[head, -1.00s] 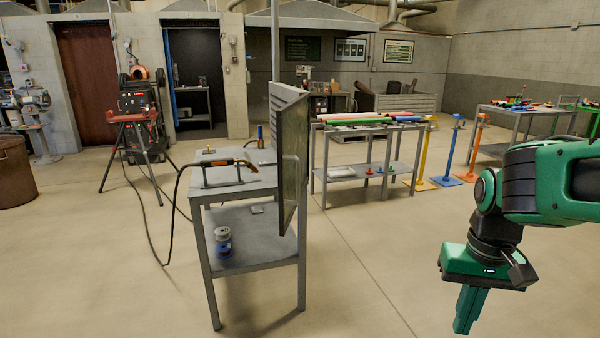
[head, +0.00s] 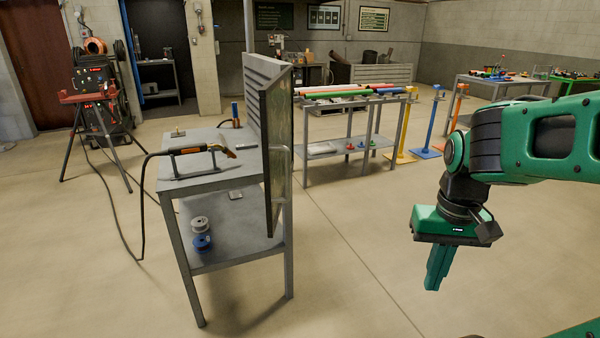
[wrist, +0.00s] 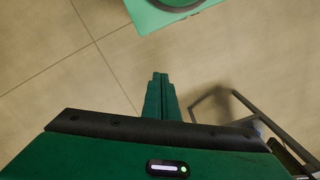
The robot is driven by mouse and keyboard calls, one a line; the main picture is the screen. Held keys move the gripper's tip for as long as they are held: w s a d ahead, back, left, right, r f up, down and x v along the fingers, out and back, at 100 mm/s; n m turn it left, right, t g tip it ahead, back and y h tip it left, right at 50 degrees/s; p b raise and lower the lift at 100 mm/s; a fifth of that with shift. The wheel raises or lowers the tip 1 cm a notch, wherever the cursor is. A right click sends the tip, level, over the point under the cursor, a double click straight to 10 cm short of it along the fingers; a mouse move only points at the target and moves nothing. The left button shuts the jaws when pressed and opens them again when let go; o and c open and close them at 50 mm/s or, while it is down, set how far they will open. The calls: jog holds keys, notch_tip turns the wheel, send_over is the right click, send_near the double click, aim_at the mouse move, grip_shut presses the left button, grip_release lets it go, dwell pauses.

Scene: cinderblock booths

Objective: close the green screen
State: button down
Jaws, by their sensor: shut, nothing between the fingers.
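The green screen (head: 279,145) is a dark-framed panel with a dull greenish face, seen nearly edge-on in the head view. It stands upright at the right edge of a grey welding table (head: 225,184), joined to a louvred grey panel (head: 266,88) behind it. A pale upright bar shows on its right face. My gripper (head: 437,285) is shut and empty, pointing down over open floor to the right of the screen and well apart from it. Its closed fingers also show in the wrist view (wrist: 160,92). The screen's far face is hidden.
A welding torch (head: 195,150) lies on the table, its cable hanging off the left side. Spools (head: 201,240) stand on the lower shelf. A bench with coloured tubes (head: 355,98) and coloured posts (head: 430,125) stand behind. Floor between table and gripper is clear.

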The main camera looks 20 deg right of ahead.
jog(key=w+a+r+n+t+y, duration=0.1)
jog(key=w+a+r+n+y, duration=0.15)
jog(key=w+r, duration=0.5)
jog(key=w+a+r+n+t+y, duration=0.1)
jog(key=w+r+n+t, duration=0.3)
jog(key=w, duration=0.7)
jog(key=w+a+r+n+g+y, duration=0.1)
jog(key=w+a+r+n+y, duration=0.1)
jog(key=w+r, duration=0.6)
jog(key=w+a+f, duration=0.3)
jog(key=a+f, duration=0.6)
jog(key=shift+w+a, duration=0.25)
jog(key=shift+a+r+y, duration=0.1)
jog(key=shift+y, duration=0.15)
